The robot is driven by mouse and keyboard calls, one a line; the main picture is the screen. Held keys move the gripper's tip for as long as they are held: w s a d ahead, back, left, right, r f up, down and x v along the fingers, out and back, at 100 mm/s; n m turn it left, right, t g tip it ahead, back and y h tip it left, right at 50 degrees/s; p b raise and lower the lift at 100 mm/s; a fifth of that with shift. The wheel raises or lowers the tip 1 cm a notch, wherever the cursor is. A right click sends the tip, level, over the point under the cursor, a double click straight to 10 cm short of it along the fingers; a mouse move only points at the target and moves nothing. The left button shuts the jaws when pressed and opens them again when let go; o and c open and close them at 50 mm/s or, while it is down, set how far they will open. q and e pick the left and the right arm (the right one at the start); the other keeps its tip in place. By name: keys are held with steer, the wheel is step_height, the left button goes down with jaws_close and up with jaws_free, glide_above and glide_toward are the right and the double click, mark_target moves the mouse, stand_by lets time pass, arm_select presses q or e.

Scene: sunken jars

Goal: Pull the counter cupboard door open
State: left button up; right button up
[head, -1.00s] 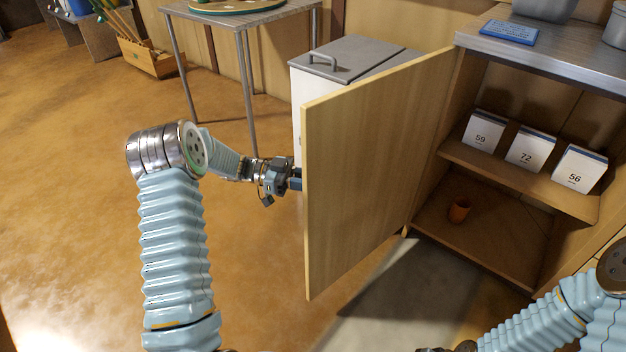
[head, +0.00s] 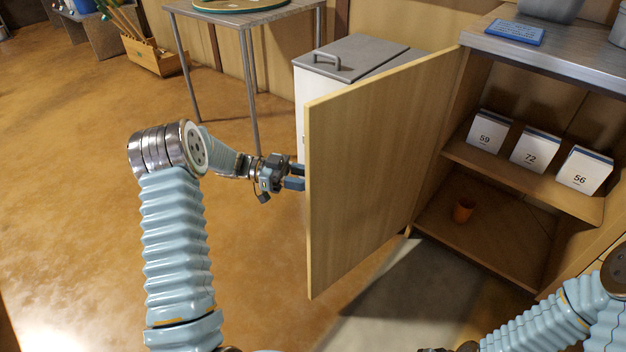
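The counter cupboard door (head: 375,180) is a light wooden panel. It stands wide open, swung out to the left of the cupboard, with its inner face towards me. My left gripper (head: 298,177) is at the door's free edge, on its far side. Its two blue fingers are spread apart with a gap between them. The fingertips are close to the edge or partly behind it, and I cannot tell whether they touch it. The handle is not visible. My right arm shows at the lower right; its gripper (head: 450,349) is only partly in view at the bottom edge.
A grey-lidded white bin (head: 350,57) stands behind the door. The floor at left is clear.

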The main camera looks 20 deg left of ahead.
arm_select(q)
steer(key=s+a, duration=0.1)
steer(key=a, duration=1)
steer(key=shift+s+a+b, duration=0.3)
steer(key=shift+s+a, duration=0.05)
steer(key=shift+a, duration=0.05)
steer(key=shift+a, duration=0.1)
